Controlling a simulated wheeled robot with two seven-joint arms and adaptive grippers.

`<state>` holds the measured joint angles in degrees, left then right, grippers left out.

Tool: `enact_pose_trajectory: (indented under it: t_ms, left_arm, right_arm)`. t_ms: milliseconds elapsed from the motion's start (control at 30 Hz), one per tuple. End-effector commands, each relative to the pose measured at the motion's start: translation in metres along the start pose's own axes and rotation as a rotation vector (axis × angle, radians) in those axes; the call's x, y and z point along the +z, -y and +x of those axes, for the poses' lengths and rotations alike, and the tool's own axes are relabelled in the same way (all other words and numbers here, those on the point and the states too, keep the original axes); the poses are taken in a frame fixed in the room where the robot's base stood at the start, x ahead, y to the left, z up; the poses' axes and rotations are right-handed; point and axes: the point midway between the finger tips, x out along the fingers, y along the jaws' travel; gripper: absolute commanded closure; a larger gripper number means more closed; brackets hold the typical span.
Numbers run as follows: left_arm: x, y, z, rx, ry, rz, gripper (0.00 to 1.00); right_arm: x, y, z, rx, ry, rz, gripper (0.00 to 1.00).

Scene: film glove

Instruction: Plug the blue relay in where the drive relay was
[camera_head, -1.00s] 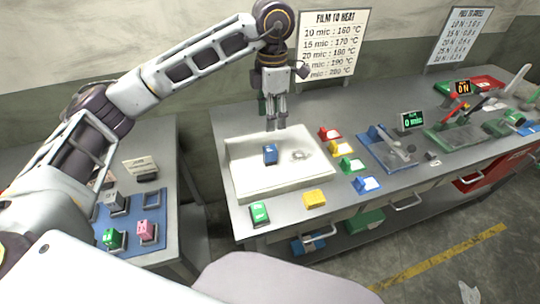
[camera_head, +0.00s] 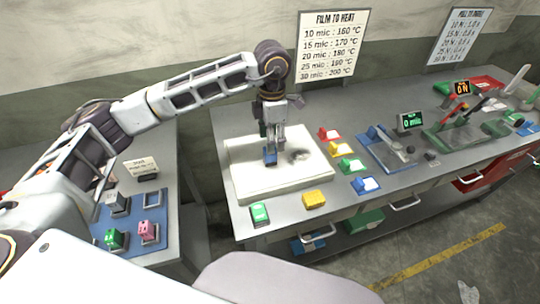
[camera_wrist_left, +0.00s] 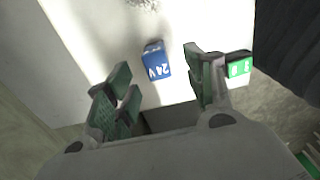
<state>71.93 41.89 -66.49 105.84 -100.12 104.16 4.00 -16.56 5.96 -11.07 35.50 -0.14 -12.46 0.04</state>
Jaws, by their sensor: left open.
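The blue relay (camera_head: 270,157) stands on the white tray (camera_head: 305,185) on the bench. In the left wrist view the blue relay (camera_wrist_left: 157,60), marked 24 V, lies between and just beyond the fingers. My left gripper (camera_head: 271,148) is right above the relay, pointing down; in its wrist view the fingers (camera_wrist_left: 157,92) are open with nothing between them. On the left table a blue mat (camera_head: 130,226) carries sockets with a green relay (camera_head: 115,239) and a pink relay (camera_head: 148,231). A dark empty-looking socket (camera_head: 152,199) sits at the mat's back right. I cannot tell which socket was the drive relay's.
A blue device (camera_head: 385,150) stands farther right. A small sign (camera_head: 141,167) is behind the mat. A gap separates the two tables.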

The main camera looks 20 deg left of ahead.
Motion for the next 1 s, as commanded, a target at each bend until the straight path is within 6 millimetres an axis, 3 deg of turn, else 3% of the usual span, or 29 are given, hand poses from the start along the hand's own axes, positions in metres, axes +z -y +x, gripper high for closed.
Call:
enact_pose_trajectory:
  t_ms: [567,1000]
  left_arm:
    - [-0.001,-0.001,0.011,-0.001,-0.001,0.0,0.46]
    - [-0.004,-0.006,0.053,-0.001,-0.002,-0.001,0.46]
  right_arm:
    - [0.004,0.003,-0.002,-0.003,0.005,0.0,0.6]
    - [0.003,0.007,-0.013,-0.008,0.005,0.0,0.6]
